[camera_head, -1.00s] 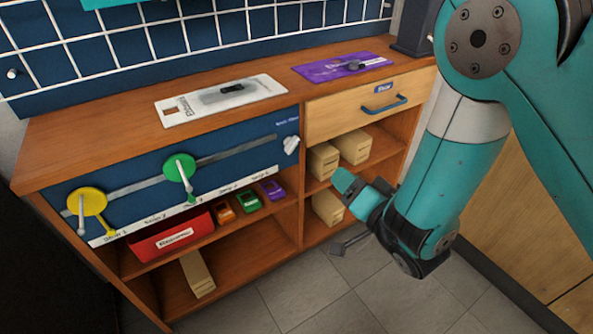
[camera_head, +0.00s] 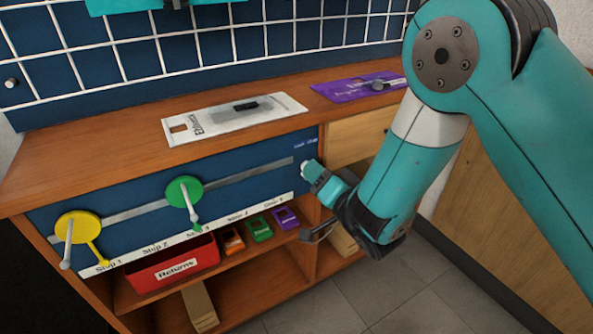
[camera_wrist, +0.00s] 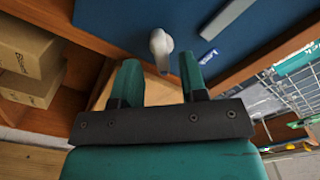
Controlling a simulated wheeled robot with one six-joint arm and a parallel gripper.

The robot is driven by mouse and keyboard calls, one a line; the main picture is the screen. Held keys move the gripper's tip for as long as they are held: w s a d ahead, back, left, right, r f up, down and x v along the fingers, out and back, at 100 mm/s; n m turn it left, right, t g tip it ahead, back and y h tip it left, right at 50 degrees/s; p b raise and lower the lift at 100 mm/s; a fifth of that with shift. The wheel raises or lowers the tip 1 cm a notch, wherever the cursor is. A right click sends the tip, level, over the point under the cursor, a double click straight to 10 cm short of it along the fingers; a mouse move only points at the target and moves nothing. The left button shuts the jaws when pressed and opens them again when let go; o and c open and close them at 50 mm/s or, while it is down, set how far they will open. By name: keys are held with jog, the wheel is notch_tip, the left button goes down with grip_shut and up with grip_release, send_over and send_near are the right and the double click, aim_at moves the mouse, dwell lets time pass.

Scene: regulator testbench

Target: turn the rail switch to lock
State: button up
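The rail switch (camera_wrist: 160,42) is a small white knob with a lever at the right end of the blue panel (camera_head: 100,186). In the wrist view its lever points down the picture, between the two fingers and just ahead of their tips. A small label (camera_wrist: 209,57) is on the panel beside it. My gripper (camera_wrist: 158,68) is open and empty, facing the switch. In the head view my gripper (camera_head: 314,172) is close to the switch and mostly covers it. I cannot tell whether a finger touches it.
A grey rail (camera_head: 235,178) on the panel carries a green disc (camera_head: 184,190) and a yellow disc (camera_head: 78,227) with levers. A red bin (camera_head: 172,263) and small coloured boxes stand below. The worktop (camera_head: 100,152) above holds a white board (camera_head: 235,117) and a purple board (camera_head: 350,89).

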jog(key=shift+x, duration=0.85)
jog(key=shift+s+a, duration=0.1)
jog(key=shift+a, duration=0.1)
grip_shut()
